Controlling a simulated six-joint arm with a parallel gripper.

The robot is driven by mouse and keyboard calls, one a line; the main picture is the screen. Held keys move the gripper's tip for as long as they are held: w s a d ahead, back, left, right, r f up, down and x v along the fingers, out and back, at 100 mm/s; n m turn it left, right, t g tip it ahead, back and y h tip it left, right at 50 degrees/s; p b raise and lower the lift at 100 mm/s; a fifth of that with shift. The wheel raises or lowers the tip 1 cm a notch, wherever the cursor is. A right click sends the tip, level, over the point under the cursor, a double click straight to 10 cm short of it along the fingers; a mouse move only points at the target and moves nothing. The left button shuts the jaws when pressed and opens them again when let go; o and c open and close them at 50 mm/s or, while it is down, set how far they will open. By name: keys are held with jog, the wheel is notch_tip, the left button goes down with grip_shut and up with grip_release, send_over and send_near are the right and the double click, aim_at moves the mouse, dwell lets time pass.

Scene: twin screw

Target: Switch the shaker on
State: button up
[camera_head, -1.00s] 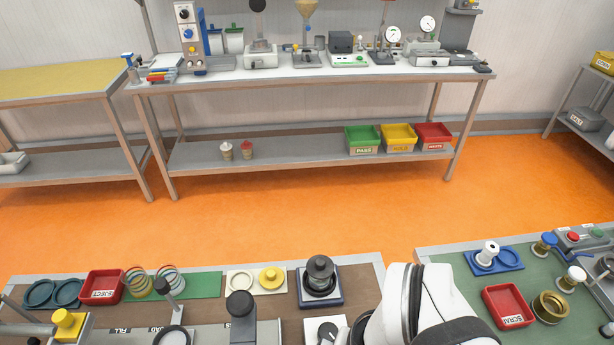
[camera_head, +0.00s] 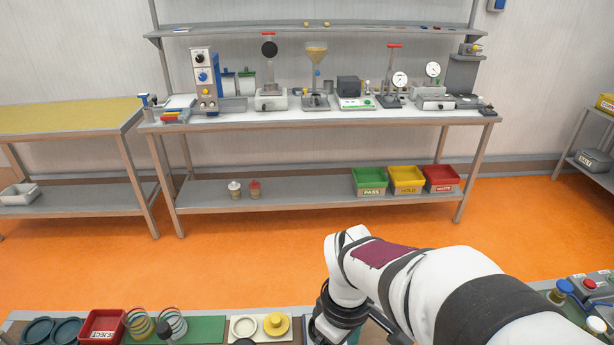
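I cannot tell for sure which device is the shaker. A tall blue and grey unit with round knobs (camera_head: 206,78) stands at the left end of the far bench. A small grey box on a white base with green marks (camera_head: 349,92) stands near the middle of that bench. My white arm reaches in from the lower right, and its black wrist is at the bottom middle, over the near bench. The fingers of my gripper are not in view, cut off by the lower edge of the picture or hidden by the arm.
The far bench (camera_head: 300,118) holds several instruments, including a funnel stand (camera_head: 317,57) and dial gauges. Green (camera_head: 370,181), yellow (camera_head: 406,180) and red (camera_head: 441,178) bins stand on its lower shelf. Orange floor (camera_head: 250,260) separates it from the near bench. A red reject tray (camera_head: 102,326) is at lower left.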

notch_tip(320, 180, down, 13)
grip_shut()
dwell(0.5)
